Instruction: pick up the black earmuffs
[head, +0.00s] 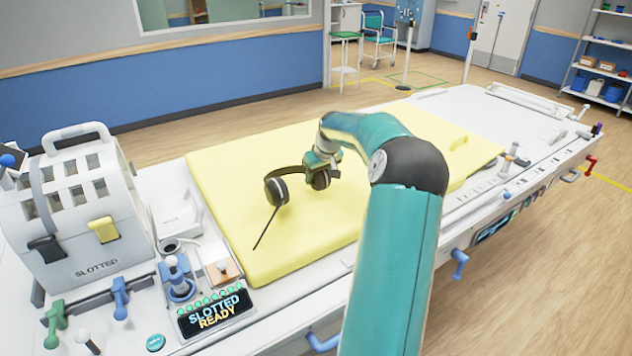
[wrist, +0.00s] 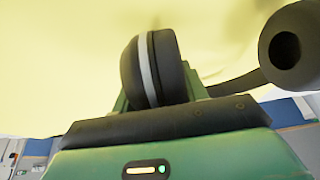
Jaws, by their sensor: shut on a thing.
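The black earmuffs (head: 277,186) are over the yellow pad (head: 240,240), with a thin dark stick or boom pointing down from the left cup. My gripper (head: 322,166) is shut on the right cup of the earmuffs. In the wrist view the held cup (wrist: 150,72), black with a grey stripe, sits between the fingers of my gripper (wrist: 155,95). The band runs off to the right to the other cup. I cannot tell for sure whether the earmuffs touch the pad. My arm hides part of the pad.
A grey slotted box (head: 75,215) with a handle stands on the left of the white table (head: 165,255). A small display (head: 215,310), levers and knobs sit along the near left edge. Clamps and small fittings line the right edge. The pad around the earmuffs is clear.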

